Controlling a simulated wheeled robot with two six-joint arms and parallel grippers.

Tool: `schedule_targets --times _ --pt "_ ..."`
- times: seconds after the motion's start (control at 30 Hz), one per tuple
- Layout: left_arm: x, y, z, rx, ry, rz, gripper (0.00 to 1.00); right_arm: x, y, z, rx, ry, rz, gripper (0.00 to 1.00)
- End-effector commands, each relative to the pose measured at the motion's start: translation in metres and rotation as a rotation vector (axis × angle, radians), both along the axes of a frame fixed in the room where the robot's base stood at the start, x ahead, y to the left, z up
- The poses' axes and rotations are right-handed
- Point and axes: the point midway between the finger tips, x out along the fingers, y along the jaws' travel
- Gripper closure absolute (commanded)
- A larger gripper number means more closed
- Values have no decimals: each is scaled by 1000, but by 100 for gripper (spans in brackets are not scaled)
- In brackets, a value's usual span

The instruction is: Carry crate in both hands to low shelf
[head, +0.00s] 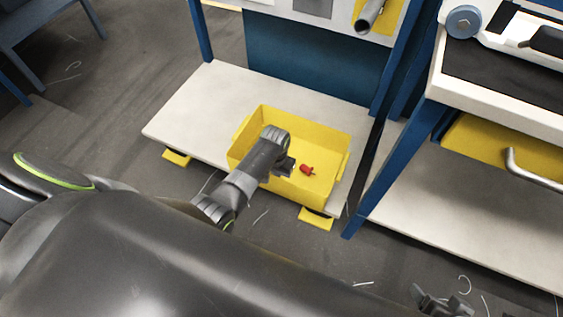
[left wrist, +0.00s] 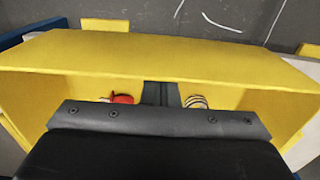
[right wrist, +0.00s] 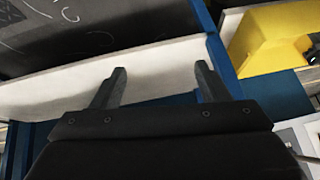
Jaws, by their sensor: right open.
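The yellow crate (head: 336,196) stands on the low white shelf (head: 205,100), its open top facing up. A small red object (head: 306,170) lies in it. My left gripper (head: 287,167) reaches down inside the crate. In the left wrist view, its fingers (left wrist: 161,93) are together with nothing visible between them, beside the red object (left wrist: 121,98) and a pale coil (left wrist: 196,101). The yellow crate wall (left wrist: 160,55) spans that view. My right gripper (head: 440,302) is apart from the crate, at the bottom right. In the right wrist view its fingers (right wrist: 158,82) are spread and empty.
A blue post (head: 385,150) stands between the low shelf and a bench (head: 490,85) on the right, which has a yellow drawer (head: 500,145) with a metal handle. Yellow feet (head: 316,219) stick out below the shelf. The shelf is bare left of the crate. Loose strands lie on the floor.

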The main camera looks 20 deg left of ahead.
Motion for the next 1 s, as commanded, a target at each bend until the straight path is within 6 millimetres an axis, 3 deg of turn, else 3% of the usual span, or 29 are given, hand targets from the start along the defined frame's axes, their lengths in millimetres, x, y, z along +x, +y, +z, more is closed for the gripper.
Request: schedule_targets --times 0.13,0.4,0.63,1.0 --pt "-17 0 5 0 8 1 100 -30 3 -18 20 194 4 31" --pt "-44 1 5 -1 5 0 100 -52 -5 -50 -11 372 -10 31" --pt "-62 2 2 -1 4 -1 100 -63 -10 -68 -41 454 -17 31" --pt "-65 2 0 0 2 -1 100 -65 -11 -74 -48 470 -17 31"
